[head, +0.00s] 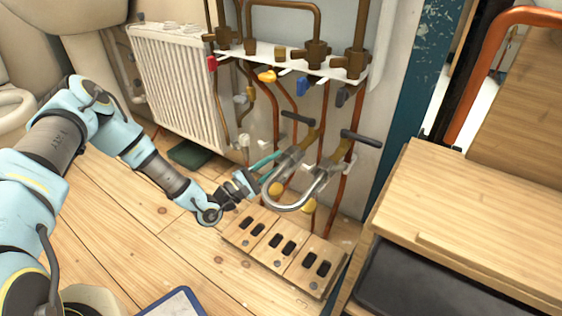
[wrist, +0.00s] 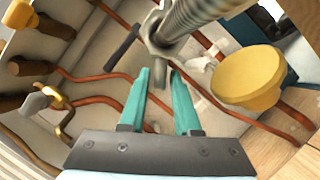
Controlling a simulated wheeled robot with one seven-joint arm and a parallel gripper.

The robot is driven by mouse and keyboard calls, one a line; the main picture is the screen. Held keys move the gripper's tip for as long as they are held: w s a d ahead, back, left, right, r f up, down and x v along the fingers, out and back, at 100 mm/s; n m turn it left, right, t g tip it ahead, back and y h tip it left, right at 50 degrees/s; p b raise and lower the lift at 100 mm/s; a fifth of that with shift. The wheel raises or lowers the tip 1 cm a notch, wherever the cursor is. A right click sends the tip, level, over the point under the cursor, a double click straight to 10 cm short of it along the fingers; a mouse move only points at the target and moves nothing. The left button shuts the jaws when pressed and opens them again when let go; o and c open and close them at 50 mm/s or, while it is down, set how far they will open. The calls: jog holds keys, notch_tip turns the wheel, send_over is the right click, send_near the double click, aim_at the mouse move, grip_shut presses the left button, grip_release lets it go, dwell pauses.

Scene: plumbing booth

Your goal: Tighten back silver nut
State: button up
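A silver U-shaped pipe (head: 290,207) hangs in front of the copper pipes, with a silver fitting at each end. The back silver nut (head: 287,160) is on the left end, close to my gripper. In the wrist view a silver nut (wrist: 158,48) sits below a ribbed silver tube, just beyond my fingertips. My gripper (wrist: 160,72) has teal fingers set apart, with a visible gap and nothing clamped between them. In the head view my gripper (head: 274,160) reaches the back fitting from the left. Exact contact with the nut cannot be told.
Black-handled valves (head: 361,138) stick out by the fittings. A wooden panel with dark slots (head: 283,246) is below, a white radiator (head: 178,88) behind left, and a wooden bench (head: 480,225) at right.

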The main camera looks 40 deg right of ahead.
jog(key=shift+x, duration=0.95)
grip_shut()
